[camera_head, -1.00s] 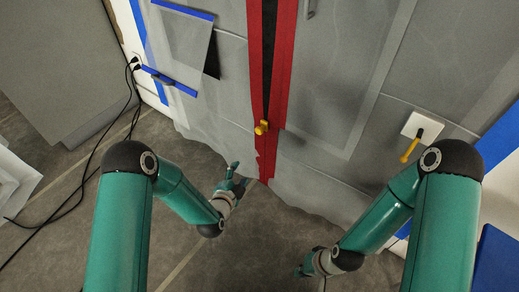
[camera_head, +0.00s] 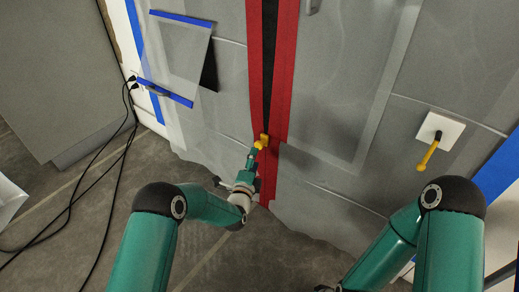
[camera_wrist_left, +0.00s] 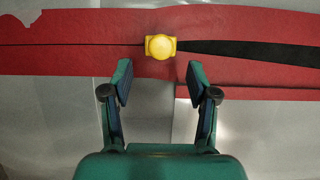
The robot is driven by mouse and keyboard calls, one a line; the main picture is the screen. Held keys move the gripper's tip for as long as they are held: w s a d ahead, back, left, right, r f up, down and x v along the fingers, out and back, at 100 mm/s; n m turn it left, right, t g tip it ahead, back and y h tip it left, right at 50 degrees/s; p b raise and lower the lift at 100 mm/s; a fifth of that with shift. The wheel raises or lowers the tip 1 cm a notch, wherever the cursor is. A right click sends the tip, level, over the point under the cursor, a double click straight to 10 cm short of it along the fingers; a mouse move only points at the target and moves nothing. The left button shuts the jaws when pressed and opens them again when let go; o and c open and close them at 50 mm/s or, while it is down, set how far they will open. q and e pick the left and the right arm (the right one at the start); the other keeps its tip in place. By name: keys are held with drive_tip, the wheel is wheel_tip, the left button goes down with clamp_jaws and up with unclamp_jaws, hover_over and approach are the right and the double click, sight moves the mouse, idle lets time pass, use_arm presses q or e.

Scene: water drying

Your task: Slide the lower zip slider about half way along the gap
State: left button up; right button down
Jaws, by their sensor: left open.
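The yellow lower zip slider (camera_head: 264,139) sits on the red zip strip (camera_head: 284,75) in the plastic sheet, at the lower end of the dark gap (camera_head: 268,50). In the left wrist view the slider (camera_wrist_left: 160,47) lies just beyond and between the fingertips, with the dark gap widening to its right. My left gripper (camera_wrist_left: 157,75) is open around empty space, close to the slider; no grip on it shows. In the head view the left gripper (camera_head: 254,160) is just below the slider. My right gripper (camera_head: 325,288) is at the bottom edge, mostly cut off.
A yellow-handled tool (camera_head: 430,150) hangs on a white plate at the right. A clear flap (camera_head: 180,55) with blue tape hangs at the upper left. Black cables (camera_head: 120,150) run down to the floor at the left. The floor below the sheet is clear.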

sight(258, 147)
use_arm(q)
drive_tip(key=b+x, duration=0.2)
drive_tip(key=x, duration=0.5)
drive_tip(key=shift+w, duration=0.2)
clamp_jaws()
